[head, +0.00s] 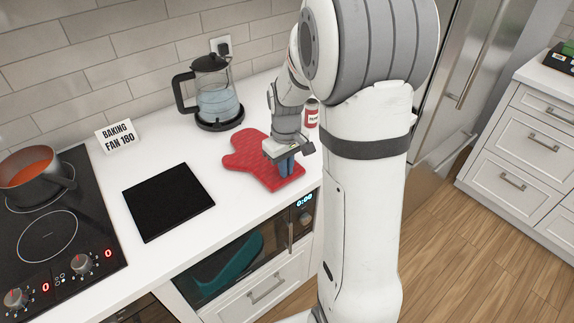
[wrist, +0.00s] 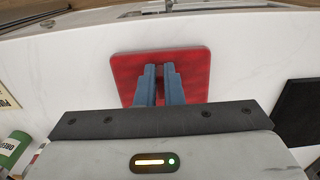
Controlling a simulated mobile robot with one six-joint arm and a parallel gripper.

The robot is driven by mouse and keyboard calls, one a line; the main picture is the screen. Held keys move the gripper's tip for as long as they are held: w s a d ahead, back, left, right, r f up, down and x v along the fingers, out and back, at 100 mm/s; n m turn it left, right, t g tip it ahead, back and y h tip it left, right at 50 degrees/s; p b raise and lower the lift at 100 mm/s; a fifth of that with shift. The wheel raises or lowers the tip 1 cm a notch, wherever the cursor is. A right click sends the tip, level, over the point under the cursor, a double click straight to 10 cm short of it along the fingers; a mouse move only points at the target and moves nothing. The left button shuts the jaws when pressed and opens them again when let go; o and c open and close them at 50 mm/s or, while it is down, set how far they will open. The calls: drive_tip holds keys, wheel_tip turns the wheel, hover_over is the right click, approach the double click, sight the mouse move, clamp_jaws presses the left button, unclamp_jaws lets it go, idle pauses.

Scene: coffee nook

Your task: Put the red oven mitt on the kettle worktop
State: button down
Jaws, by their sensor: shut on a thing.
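The red oven mitt (head: 246,152) lies flat on the white kettle worktop (head: 222,213), in front of the kettle (head: 213,92). My gripper (head: 287,168) points down at the mitt's near right end. Its blue fingers are close together, shut on the mitt. In the wrist view, the fingers of my gripper (wrist: 159,78) stand over the red mitt (wrist: 196,68), with white worktop around it. The tips and the pinched part of the mitt are hidden.
A black square mat (head: 168,201) lies left of the mitt. The hob (head: 45,236) holds a pot (head: 34,177) of red contents. A small red-and-white can (head: 312,113) stands behind my wrist. Bare worktop shows between mat and mitt.

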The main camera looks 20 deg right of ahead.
drive_tip(key=c, duration=1.6)
unclamp_jaws()
drive_tip(key=shift+o, duration=0.2)
drive_tip(key=shift+r, duration=0.1)
wheel_tip(320, 180, up, 11)
drive_tip(key=s+a+m+t, duration=0.1)
drive_tip(key=s+a, duration=0.1)
drive_tip(key=s, duration=0.7)
drive_tip(key=s+a+m+t, duration=0.2)
drive_tip(key=s+a, duration=0.1)
drive_tip(key=s, duration=0.6)
drive_tip(key=shift+s+a+m, duration=0.2)
drive_tip(key=shift+s+m, duration=0.1)
